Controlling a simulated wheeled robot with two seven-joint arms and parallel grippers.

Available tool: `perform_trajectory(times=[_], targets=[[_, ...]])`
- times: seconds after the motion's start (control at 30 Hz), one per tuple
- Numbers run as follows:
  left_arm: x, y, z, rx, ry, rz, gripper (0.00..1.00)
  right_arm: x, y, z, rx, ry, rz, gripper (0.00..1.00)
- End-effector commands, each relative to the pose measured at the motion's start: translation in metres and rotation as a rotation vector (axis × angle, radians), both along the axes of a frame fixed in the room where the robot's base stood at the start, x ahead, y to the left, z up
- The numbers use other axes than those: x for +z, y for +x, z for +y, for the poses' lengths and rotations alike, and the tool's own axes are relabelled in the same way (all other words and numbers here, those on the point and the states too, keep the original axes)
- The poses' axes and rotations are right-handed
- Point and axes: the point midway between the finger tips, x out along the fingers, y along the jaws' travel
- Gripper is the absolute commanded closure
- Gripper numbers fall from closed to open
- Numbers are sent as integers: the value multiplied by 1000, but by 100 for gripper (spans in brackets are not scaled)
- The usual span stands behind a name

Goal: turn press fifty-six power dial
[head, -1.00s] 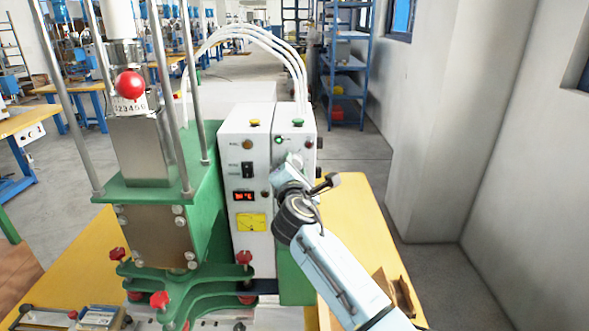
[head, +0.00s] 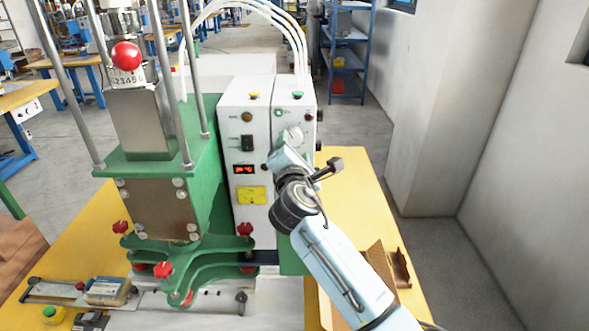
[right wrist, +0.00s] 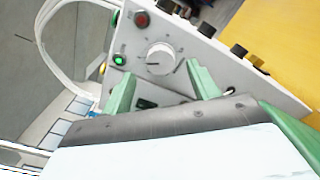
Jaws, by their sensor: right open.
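The power dial (head: 295,135) is a round pale knob on the white control box (head: 260,210) beside the green press (head: 165,190). In the right wrist view the dial (right wrist: 160,58) has a white face and sits near a lit green button (right wrist: 119,60) and a red button (right wrist: 142,19). My right gripper (head: 283,152) is in front of the box, just below the dial in the head view. In the right wrist view its two green fingers (right wrist: 161,82) are apart and empty, one on each side below the dial. I cannot tell any contact. My left gripper is not in view.
The press stands on a yellow table (head: 345,185). A red ball knob (head: 126,56) is on the press. An open cardboard box (head: 378,262) lies under my right arm. White hoses rise behind the control box. A blue shelf (head: 348,50) and a wall are beyond.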

Motion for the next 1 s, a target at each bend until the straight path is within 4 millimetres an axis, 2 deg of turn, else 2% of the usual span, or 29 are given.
perform_trajectory(times=[0.3,0.5,0.67,1.0], targets=[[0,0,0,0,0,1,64,-1,-57,0,2,1,1,40],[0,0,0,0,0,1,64,-1,-82,0,1,0,2,40],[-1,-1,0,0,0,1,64,-1,-90,0,1,0,2,40],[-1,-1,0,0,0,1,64,-1,-91,0,0,0,1,40]])
